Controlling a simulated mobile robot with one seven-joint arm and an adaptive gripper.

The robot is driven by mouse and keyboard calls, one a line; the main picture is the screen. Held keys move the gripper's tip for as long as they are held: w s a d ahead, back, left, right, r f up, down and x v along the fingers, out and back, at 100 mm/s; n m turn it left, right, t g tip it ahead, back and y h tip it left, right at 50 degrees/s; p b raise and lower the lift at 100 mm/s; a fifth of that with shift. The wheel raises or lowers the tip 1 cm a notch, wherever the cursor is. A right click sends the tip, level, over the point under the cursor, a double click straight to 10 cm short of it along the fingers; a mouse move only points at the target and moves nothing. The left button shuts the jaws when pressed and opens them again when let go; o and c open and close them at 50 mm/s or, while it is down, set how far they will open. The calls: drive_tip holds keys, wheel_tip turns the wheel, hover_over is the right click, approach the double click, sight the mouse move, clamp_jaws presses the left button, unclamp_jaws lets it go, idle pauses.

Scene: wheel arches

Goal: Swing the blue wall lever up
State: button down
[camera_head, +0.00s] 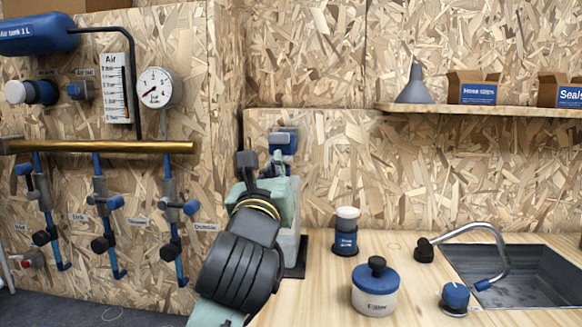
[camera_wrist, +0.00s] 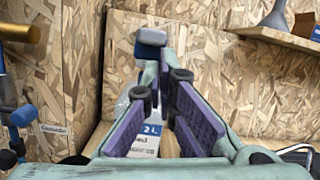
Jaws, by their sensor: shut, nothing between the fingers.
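The blue wall lever (camera_head: 283,141) appears to be the blue block on the wooden wall above the left end of the counter. In the wrist view its blue end (camera_wrist: 152,37) stands out from the wall, just beyond and above the fingertips. My gripper (camera_head: 277,160) is shut and empty, pointing up at the wall just below the blue part. In the wrist view my gripper (camera_wrist: 160,82) shows its purple pads on both sides. I cannot tell whether a fingertip touches the lever. Its lower part is hidden behind my fingers.
A pale container (camera_wrist: 146,140) labelled 2 L stands below my fingers. A brass pipe (camera_head: 110,147) with blue-handled valves is left. A shelf (camera_head: 480,109) hangs upper right.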

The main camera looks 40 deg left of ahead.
drive_tip(key=w+a+p, duration=0.1)
drive_tip(key=w+a, duration=0.1)
drive_tip(key=w, duration=0.1)
drive_tip(key=w+a+m+p, duration=0.1)
drive_tip(key=w, duration=0.2)
drive_tip(key=w+a+f+m+g+p, duration=0.1)
drive_tip(key=w+a, duration=0.1)
drive_tip(key=w, duration=0.1)
drive_tip(key=shift+w+a+h, duration=0.15)
drive_tip(key=shift+a+h, duration=0.2)
drive_tip(key=shift+h, duration=0.05)
drive_tip(key=shift+r, duration=0.1)
